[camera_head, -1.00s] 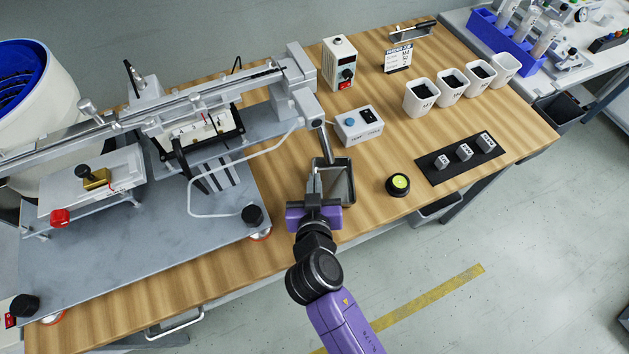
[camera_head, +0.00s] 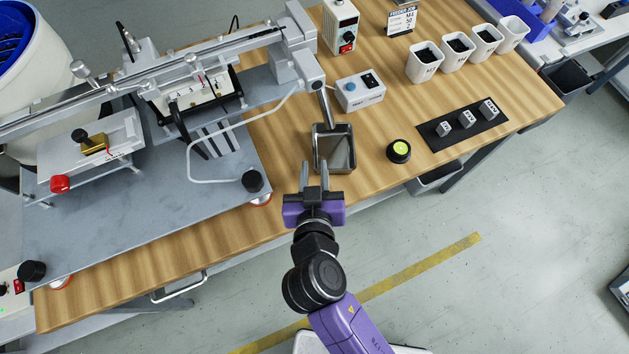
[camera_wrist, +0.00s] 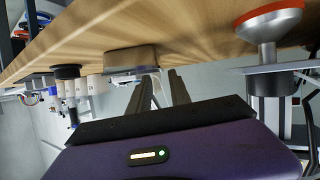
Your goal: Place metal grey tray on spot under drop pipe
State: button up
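The metal grey tray (camera_head: 350,166) is a small open square box standing upright on the wooden table. The drop pipe (camera_head: 323,103) slopes down from the gantry, and its lower end shows over the tray's far left edge. The tray is empty as far as I see. My gripper (camera_head: 315,166) is open and empty on the near side of the tray, with its two fingers apart and pointing at it. In the wrist view the fingers (camera_wrist: 156,82) are spread, with the tray (camera_wrist: 130,59) beyond them and clear of them.
The gantry baseplate (camera_head: 140,215) with its round foot (camera_head: 252,181) lies to the left. A control box (camera_head: 360,92) stands behind the tray. A black-and-yellow round button (camera_head: 399,151) is on the right, near a black mat (camera_head: 463,125) with small blocks. White cups (camera_head: 424,63) stand farther back.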

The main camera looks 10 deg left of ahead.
jog(key=shift+v, duration=2.25)
jog(key=s+d+f+g, duration=0.1)
jog(key=s+d+f, duration=0.2)
jog(key=s+d, duration=0.95)
jog(key=s+d+r+m+t+h, duration=0.2)
jog(key=s+d+r+m, duration=0.1)
jog(key=s+d+r, duration=0.6)
jog(key=d+r, duration=0.2)
jog(key=d, duration=0.1)
jog(key=shift+s+r, duration=0.35)
